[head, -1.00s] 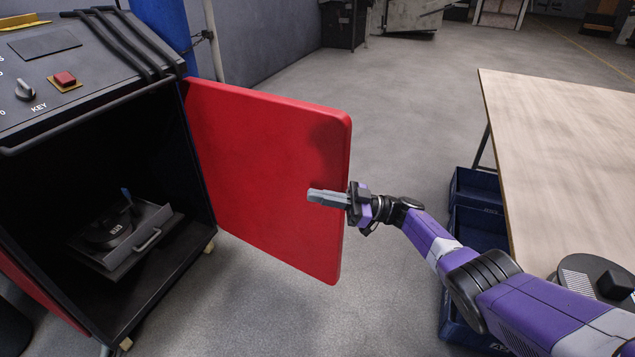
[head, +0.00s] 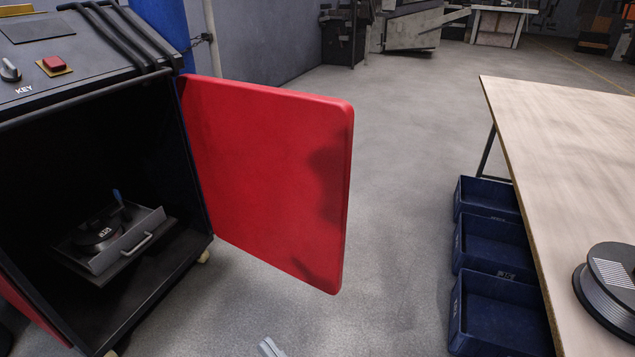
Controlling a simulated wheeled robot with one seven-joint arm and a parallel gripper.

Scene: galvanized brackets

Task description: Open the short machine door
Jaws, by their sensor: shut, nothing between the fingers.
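The red machine door (head: 265,170) stands swung wide open, hinged at the right side of the dark machine cabinet (head: 150,265). The cabinet's inside is exposed, with a small drawer-like tray (head: 100,262) with a handle and a dark round part on it. Only the grey fingertips of my gripper (head: 271,347) show at the bottom edge, below and apart from the door. The fingers look shut and empty. The rest of my arm is out of view.
A wooden-topped table (head: 570,140) stands at the right, with a dark spool (head: 612,285) on it. Several blue bins (head: 492,255) sit beside and below its left edge. Grey floor (head: 400,150) between door and table is clear.

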